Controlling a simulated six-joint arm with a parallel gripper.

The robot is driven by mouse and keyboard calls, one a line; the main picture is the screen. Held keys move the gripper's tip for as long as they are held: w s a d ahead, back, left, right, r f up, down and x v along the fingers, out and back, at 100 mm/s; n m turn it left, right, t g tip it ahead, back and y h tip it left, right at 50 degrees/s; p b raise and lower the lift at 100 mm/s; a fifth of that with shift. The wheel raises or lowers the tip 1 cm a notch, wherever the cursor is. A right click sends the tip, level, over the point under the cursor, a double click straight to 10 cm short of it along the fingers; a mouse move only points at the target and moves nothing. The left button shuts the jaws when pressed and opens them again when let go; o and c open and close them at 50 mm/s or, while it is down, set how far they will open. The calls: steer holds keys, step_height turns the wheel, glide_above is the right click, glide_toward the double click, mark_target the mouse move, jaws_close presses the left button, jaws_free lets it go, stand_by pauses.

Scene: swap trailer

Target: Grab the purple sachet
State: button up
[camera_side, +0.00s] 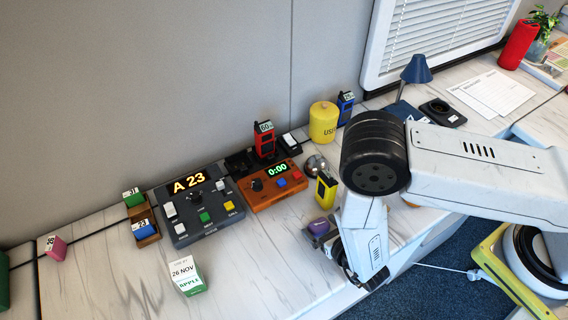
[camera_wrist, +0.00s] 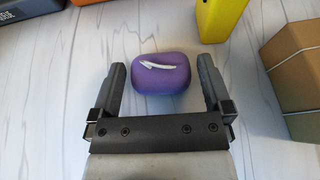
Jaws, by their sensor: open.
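The purple sachet (camera_wrist: 162,76) is a small rounded block with a white mark on top. In the wrist view it lies on the pale marble-look counter, just beyond and between the fingertips of my gripper (camera_wrist: 164,77). The jaws are open, with a finger on each side and a gap to the sachet. In the side view the sachet (camera_side: 319,227) shows near the counter's front edge, left of my wrist. My gripper (camera_side: 345,268) is partly hidden there by my own arm.
A yellow device (camera_side: 326,190) stands just behind the sachet; it also shows in the wrist view (camera_wrist: 220,15). A brown box (camera_wrist: 295,62) is close on the right in the wrist view. An orange timer panel (camera_side: 275,184) and grey panel (camera_side: 199,207) stand to the left.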

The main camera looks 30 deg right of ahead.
mark_target(322, 226)
stand_by(0.5)
steer(key=c, duration=1)
steer(key=shift+r, duration=0.15)
steer(key=shift+r, duration=4.8)
